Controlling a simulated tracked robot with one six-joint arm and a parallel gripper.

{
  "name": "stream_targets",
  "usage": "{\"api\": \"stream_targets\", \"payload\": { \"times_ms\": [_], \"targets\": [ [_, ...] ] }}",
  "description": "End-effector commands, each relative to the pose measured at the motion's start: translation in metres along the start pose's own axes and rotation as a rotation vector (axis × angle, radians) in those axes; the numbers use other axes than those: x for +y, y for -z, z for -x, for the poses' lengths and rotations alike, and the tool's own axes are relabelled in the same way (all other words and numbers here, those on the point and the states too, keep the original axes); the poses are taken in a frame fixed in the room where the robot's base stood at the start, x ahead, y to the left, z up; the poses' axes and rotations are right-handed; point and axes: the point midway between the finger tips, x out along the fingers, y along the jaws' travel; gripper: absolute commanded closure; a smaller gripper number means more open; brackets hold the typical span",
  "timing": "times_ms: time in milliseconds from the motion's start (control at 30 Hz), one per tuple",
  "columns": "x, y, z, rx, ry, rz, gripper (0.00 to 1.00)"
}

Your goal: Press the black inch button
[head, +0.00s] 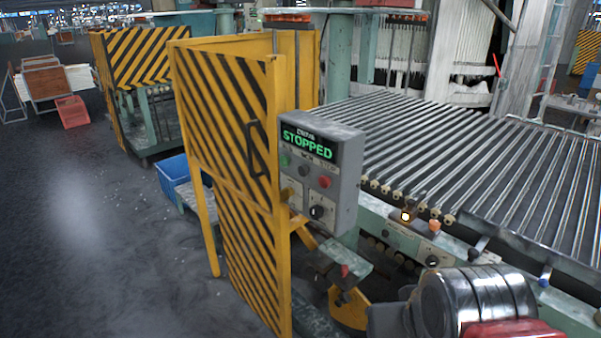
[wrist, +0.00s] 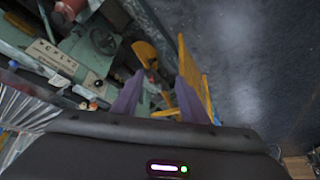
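A grey control box (head: 343,172) stands beside the yellow guard in the head view. Its display (head: 307,143) reads STOPPED in green letters. Below it sit a green button (head: 284,160), a black button (head: 304,171) and a red button (head: 325,182) in a slanting row. Their labels are too small to read. A black rotary knob (head: 317,211) is lower on the box. My gripper (wrist: 158,98) shows in the wrist view with its two purple fingers spread apart and nothing between them. I cannot make out the black button in the wrist view.
A yellow guard with black stripes (head: 235,170) stands just left of the box. A roller bed (head: 470,170) lies to the right, with a lit amber lamp (head: 406,216) on its edge. A blue crate (head: 173,177) is behind the guard. Open floor (head: 90,250) lies left.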

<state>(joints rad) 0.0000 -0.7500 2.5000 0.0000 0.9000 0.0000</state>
Motion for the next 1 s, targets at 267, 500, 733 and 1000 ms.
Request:
{"api": "stream_targets", "payload": {
  "times_ms": [267, 500, 733, 1000],
  "targets": [
    [0.0000, 0.0000, 0.0000, 0.000, 0.000, 0.000, 0.80],
    [0.0000, 0.0000, 0.0000, 0.000, 0.000, 0.000, 0.97],
    [0.0000, 0.0000, 0.0000, 0.000, 0.000, 0.000, 1.00],
    [0.0000, 0.0000, 0.0000, 0.000, 0.000, 0.000, 1.00]
  ]
}}
